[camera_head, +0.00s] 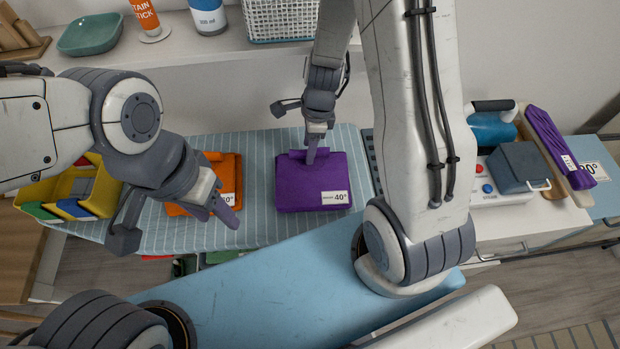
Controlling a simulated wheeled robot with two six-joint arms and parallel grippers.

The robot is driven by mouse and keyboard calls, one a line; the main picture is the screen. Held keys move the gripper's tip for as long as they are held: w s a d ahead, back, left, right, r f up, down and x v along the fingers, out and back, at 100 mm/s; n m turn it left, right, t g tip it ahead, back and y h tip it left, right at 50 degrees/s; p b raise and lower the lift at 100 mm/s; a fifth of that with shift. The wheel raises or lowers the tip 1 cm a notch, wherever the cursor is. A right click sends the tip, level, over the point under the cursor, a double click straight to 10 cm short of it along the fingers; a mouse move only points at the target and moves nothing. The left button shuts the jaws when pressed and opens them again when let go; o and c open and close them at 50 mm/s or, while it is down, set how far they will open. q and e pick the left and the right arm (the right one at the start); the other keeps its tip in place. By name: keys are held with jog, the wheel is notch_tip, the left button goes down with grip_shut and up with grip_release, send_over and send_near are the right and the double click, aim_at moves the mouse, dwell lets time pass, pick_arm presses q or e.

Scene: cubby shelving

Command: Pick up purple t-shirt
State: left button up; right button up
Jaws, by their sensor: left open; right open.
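A folded purple t-shirt (296,197) with a white "40°" label lies on the striped ironing board (258,226) in the middle of the view. My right gripper (314,152) points down over the shirt's far edge. Its fingertips overlap the shirt there, and I cannot tell whether they touch it. My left gripper (226,212) is open and empty, in front of a folded orange cloth (224,172) that it partly hides.
A yellow bin (90,192) stands at the board's left end. A shelf (190,45) behind holds a green dish, bottles and a white basket. At right are a control box (515,168) and a purple folded item (555,150).

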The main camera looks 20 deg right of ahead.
grip_shut()
dwell(1.5)
